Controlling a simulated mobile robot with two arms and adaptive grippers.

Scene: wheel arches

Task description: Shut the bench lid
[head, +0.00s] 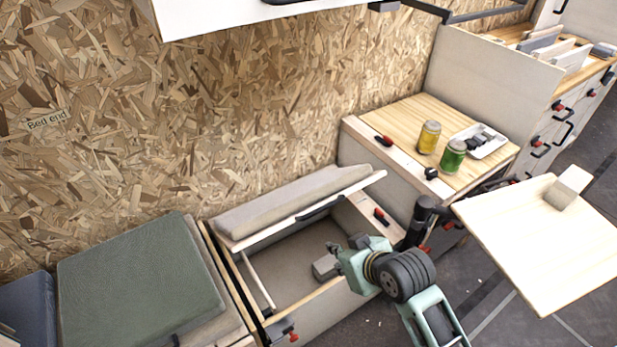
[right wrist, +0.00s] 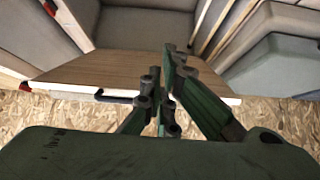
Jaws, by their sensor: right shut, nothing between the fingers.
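The bench lid (head: 310,208) stands partly raised over the open bench box (head: 290,255), with a light grey cushion (head: 285,200) on top and a dark handle on its front edge. A pale thin strut (head: 258,280) shows at the left inside the box. My right gripper (head: 325,266) is shut and empty, over the box opening, below and in front of the lid edge in the picture. In the right wrist view, the fingers (right wrist: 165,95) show in front of the lid's wooden underside (right wrist: 130,72); I cannot tell whether they touch it. My left gripper is not in view.
A green cushion (head: 140,280) lies left of the box. A cabinet (head: 395,125) with a yellow can (head: 429,137), a green can (head: 452,156) and a tray (head: 480,140) stands right of it. A pale tabletop (head: 540,235) juts out at the right. A chipboard wall (head: 200,110) is behind.

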